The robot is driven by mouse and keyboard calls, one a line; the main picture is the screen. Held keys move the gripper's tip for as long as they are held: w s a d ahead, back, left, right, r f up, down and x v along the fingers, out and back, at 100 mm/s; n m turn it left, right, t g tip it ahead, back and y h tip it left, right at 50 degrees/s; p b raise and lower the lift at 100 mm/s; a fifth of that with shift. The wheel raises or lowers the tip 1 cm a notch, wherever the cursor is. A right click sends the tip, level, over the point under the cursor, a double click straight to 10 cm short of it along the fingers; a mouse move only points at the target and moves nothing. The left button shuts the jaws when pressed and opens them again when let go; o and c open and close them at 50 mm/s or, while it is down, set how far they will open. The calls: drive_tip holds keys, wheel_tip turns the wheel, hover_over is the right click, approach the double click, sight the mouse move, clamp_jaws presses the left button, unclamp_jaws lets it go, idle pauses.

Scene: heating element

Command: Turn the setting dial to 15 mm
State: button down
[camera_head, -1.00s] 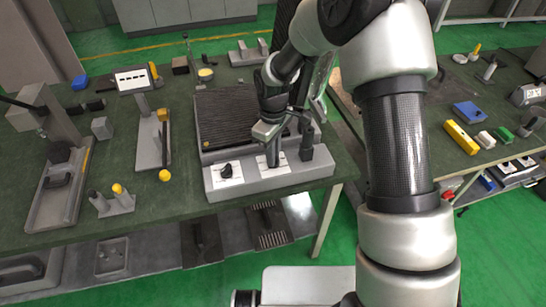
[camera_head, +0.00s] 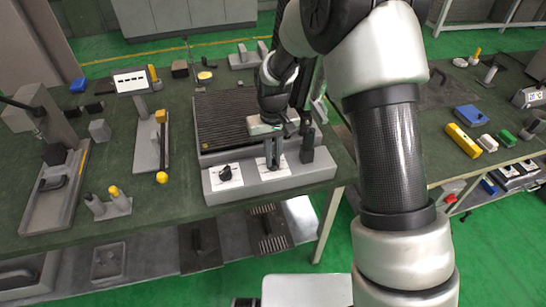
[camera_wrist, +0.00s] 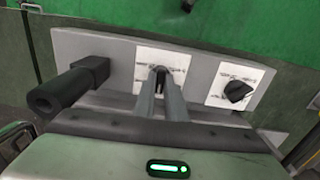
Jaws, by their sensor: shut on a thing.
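The grey heating unit's front panel (camera_head: 245,188) carries two dials on white labelled plates. My gripper (camera_head: 272,162) points down at the right plate in the head view. In the wrist view its two fingers (camera_wrist: 159,82) are shut on the small dark dial (camera_wrist: 158,71) on the middle plate. The fingers hide much of that dial, and the scale is too small to read. The other black dial (camera_head: 226,173) sits free on the left plate; it also shows at the right in the wrist view (camera_wrist: 238,91).
A black handle (camera_head: 307,145) stands at the panel's right end, close to my gripper; it is at the left in the wrist view (camera_wrist: 70,87). The ribbed dark plate (camera_head: 222,120) lies behind the panel. Yellow-tipped pins (camera_head: 113,192) stand left.

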sight(273, 160)
idle(0.3)
drive_tip(key=c, duration=1.8)
unclamp_jaws()
drive_tip(key=shift+r, duration=0.1)
wheel_tip(273, 160, up, 17)
drive_tip(key=p, duration=0.1)
drive_tip(key=shift+r, duration=0.15)
